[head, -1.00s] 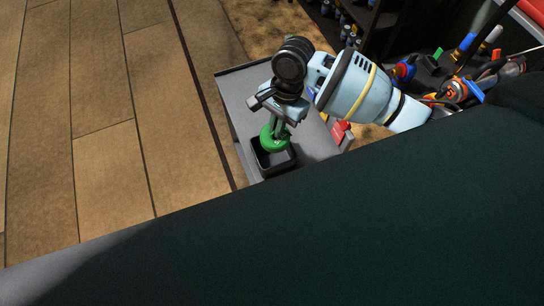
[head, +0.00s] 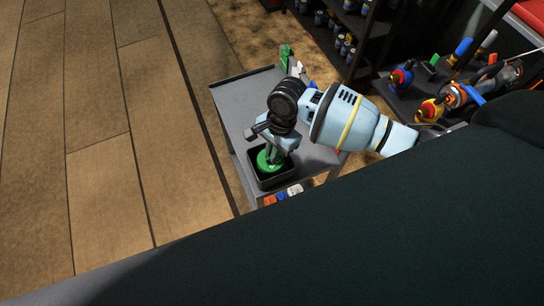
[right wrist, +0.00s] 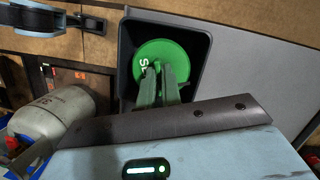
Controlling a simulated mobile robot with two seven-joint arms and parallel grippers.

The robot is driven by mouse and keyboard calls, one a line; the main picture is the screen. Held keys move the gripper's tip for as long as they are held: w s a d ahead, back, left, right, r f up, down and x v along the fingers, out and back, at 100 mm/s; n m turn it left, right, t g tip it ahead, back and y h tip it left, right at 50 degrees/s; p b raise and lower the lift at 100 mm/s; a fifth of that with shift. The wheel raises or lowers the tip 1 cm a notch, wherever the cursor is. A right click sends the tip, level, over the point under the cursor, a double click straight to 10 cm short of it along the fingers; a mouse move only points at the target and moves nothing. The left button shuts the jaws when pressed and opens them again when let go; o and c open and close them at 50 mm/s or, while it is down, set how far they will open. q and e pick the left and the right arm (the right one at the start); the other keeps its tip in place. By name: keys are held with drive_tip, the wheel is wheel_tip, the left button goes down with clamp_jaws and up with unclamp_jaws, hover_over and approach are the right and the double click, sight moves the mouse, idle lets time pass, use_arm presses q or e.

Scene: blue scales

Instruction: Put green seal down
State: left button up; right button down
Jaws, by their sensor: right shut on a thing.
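The green seal (head: 265,161) is a round green disc inside the black square bin (head: 279,181) on the grey cart. My right gripper (head: 275,154) points down into the bin and is shut on the seal. In the right wrist view the seal (right wrist: 148,55) shows its flat face with white letters. There, the right gripper's fingers (right wrist: 161,82) meet at its centre, within the walls of the bin (right wrist: 196,50). I cannot tell whether the seal touches the bin floor. My left gripper is not in view.
The cart top (head: 237,98) is mostly clear behind the bin. A green item (head: 286,55) stands near its far edge. Dark shelves with jars (head: 345,40) and a bench with colourful tools (head: 432,90) lie to the right. A pale cylinder (right wrist: 55,115) shows in the right wrist view.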

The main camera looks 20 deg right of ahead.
wheel_tip(320, 180, down, 4)
drive_tip(key=shift+r+b, duration=0.25)
drive_tip(key=shift+b, duration=0.15)
drive_tip(key=shift+f, duration=0.15)
drive_tip(key=c, duration=1.7)
unclamp_jaws()
drive_tip(key=shift+o, duration=0.6)
